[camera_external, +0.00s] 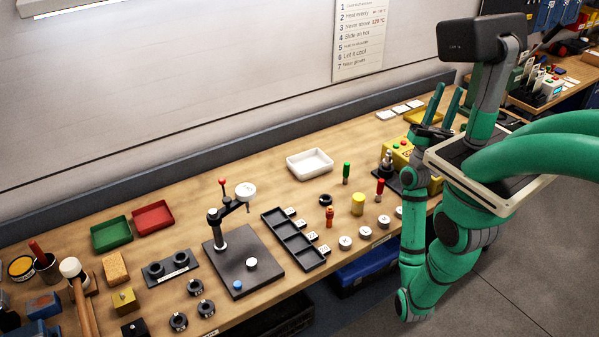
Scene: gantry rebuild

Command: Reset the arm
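My arm is green and folded at the right of the view, with its elbow low in front of the bench edge. My gripper (449,91) points up above the right part of the bench, near the yellow box (399,152). Its two green fingers stand apart with a gap between them, and I see nothing held there. The lower part of the gripper is partly hidden by my own body.
The wooden bench (340,183) carries a black press stand (243,262), a black slotted tray (292,241), a white tray (310,163), red and green trays (111,234), and several small parts. A blue bin (368,266) sits below. Open floor lies at lower right.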

